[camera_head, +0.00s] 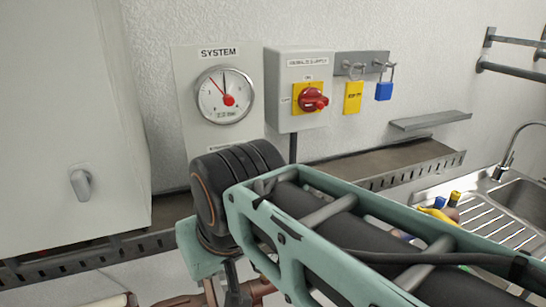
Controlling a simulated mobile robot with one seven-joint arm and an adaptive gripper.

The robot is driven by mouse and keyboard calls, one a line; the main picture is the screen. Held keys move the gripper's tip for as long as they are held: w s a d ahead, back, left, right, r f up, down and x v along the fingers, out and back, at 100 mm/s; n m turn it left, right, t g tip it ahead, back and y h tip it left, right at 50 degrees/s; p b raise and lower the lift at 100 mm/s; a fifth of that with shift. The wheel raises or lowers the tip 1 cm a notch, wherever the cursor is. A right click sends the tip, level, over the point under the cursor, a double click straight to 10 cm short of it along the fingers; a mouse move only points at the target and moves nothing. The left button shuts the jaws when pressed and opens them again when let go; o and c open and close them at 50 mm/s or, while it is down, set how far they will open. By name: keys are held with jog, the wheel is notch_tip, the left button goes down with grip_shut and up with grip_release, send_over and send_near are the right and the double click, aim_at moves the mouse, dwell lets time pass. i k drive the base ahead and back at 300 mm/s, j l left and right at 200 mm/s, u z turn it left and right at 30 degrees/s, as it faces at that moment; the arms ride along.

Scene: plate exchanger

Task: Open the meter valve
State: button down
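I cannot make out a meter valve for certain. Copper-coloured pipework (262,289) shows at the bottom edge, partly behind my arm, and any valve on it is hidden or cut off. A round pressure gauge (224,95) with a red and a black needle sits on a panel marked SYSTEM. My arm reaches in from the lower right and bends down at a dark joint in front of the wall. Its end runs out of the bottom of the picture, and no gripper fingers can be made out.
A grey switch box (299,65) with a red rotary switch (312,100) hangs right of the gauge. A yellow tag (353,97) and blue padlock (384,91) hang beside it. A white cabinet (60,150) stands left. A metal sink (522,200) is at right.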

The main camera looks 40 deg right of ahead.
aim_at(437, 214)
jog(key=z, duration=2.45)
